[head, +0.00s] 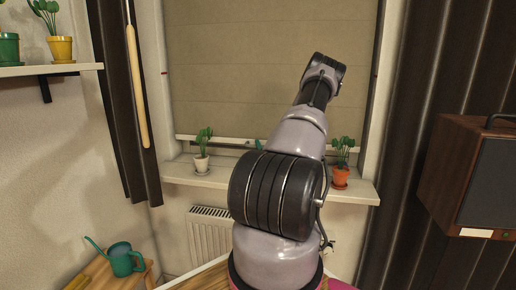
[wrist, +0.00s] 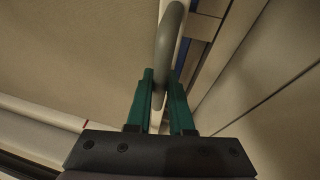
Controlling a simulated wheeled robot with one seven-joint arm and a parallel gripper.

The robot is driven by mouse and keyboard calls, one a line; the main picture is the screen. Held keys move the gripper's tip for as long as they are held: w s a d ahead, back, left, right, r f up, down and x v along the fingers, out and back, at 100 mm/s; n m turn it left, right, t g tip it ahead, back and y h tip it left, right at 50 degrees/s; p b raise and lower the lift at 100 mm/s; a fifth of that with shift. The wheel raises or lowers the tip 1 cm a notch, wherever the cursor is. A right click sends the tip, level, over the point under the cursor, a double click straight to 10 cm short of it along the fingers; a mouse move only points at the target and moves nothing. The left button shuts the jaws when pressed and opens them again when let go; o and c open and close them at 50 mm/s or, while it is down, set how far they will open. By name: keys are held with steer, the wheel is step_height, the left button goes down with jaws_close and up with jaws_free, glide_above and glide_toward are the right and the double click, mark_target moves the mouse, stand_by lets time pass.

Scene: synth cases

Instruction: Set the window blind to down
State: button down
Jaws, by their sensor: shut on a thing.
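The window blind (head: 265,70) is a beige sheet that covers most of the window in the head view. Its pale bottom rail (head: 215,139) lies close above the sill, and my arm hides part of it. In the wrist view a broad beige surface fills the left side. The two green fingers of my gripper (wrist: 161,88) are shut on a grey curved handle (wrist: 170,35), which stands between them. Where the handle is fixed is not clear. A thin blue strip shows to its right. In the head view my gripper is hidden behind my arm.
The window sill (head: 355,190) bears a white-potted plant (head: 202,157) and an orange-potted plant (head: 341,172), close to my arm. Dark curtains (head: 122,110) hang at both sides. A brown cabinet (head: 452,165) stands right; a green watering can (head: 121,260) stands low left.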

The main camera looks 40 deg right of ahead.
steer(key=shift+s+f, duration=0.1)
steer(key=shift+f, duration=2.2)
steer(key=c, duration=0.8)
jaws_free()
steer(key=shift+f, duration=0.15)
steer(key=shift+r, duration=0.25)
step_height(320, 180, up, 10)
steer(key=shift+f, duration=0.15)
steer(key=v, duration=1.2)
steer(key=shift+s, duration=0.15)
